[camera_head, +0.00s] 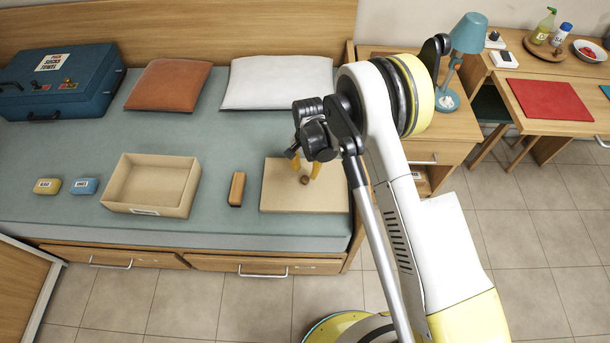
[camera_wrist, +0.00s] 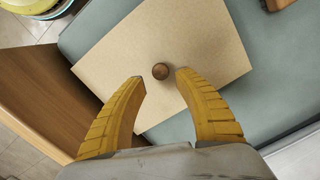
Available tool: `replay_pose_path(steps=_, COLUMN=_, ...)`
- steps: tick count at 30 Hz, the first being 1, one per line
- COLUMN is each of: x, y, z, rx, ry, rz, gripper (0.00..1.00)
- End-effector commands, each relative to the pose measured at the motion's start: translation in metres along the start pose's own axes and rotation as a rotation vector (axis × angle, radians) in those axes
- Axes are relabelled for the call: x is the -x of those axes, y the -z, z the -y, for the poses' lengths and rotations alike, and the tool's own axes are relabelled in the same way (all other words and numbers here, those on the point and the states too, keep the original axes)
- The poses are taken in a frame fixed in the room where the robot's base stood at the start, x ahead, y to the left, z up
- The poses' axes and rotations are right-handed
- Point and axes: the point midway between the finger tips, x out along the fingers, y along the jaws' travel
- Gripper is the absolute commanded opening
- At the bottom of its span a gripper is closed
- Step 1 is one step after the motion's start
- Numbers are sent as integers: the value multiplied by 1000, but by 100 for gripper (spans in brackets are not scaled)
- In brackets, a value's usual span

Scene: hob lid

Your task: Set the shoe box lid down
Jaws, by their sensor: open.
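The shoe box lid (camera_head: 285,199) is a flat beige panel lying on the bed at the right end. A small round brown knob (camera_head: 305,180) stands on it. In the wrist view the lid (camera_wrist: 207,42) lies flat below me, with the knob (camera_wrist: 161,71) near its middle. My gripper (camera_head: 306,172) is just above the lid, pointing down. Its two yellow fingers show in the wrist view (camera_wrist: 160,80), spread apart on either side of the knob, with gaps between them and it. The gripper is open and holds nothing.
An open beige box (camera_head: 118,204) stands on the bed left of the lid, with a wooden brush-like block (camera_head: 237,188) between them. Yellow (camera_head: 48,186) and blue (camera_head: 84,186) small items lie farther left. A blue case (camera_head: 60,85) and two pillows sit behind. A bedside table (camera_head: 437,130) stands at right.

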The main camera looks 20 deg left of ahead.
Motion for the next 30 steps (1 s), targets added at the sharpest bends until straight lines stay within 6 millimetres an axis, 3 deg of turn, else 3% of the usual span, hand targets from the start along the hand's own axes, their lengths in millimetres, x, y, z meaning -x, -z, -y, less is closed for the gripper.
replay_pose_path(steps=1, x=16, y=0, z=0, rx=0, ry=0, rz=0, gripper=38)
replay_pose_path(steps=6, x=42, y=0, z=0, rx=0, ry=0, rz=0, gripper=38)
replay_pose_path(steps=17, x=52, y=0, z=0, rx=0, ry=0, rz=0, gripper=38)
replay_pose_path(steps=20, x=65, y=4, z=-4, rx=2, ry=7, rz=-8, gripper=38)
replay_pose_path(steps=23, x=102, y=14, z=-17, rx=8, ry=27, rz=-33, gripper=38)
replay_pose_path(steps=26, x=158, y=25, z=-42, rx=21, ry=57, rz=-77, gripper=38)
replay_pose_path(steps=30, x=238, y=30, z=-90, rx=46, ry=97, rz=-155, gripper=38)
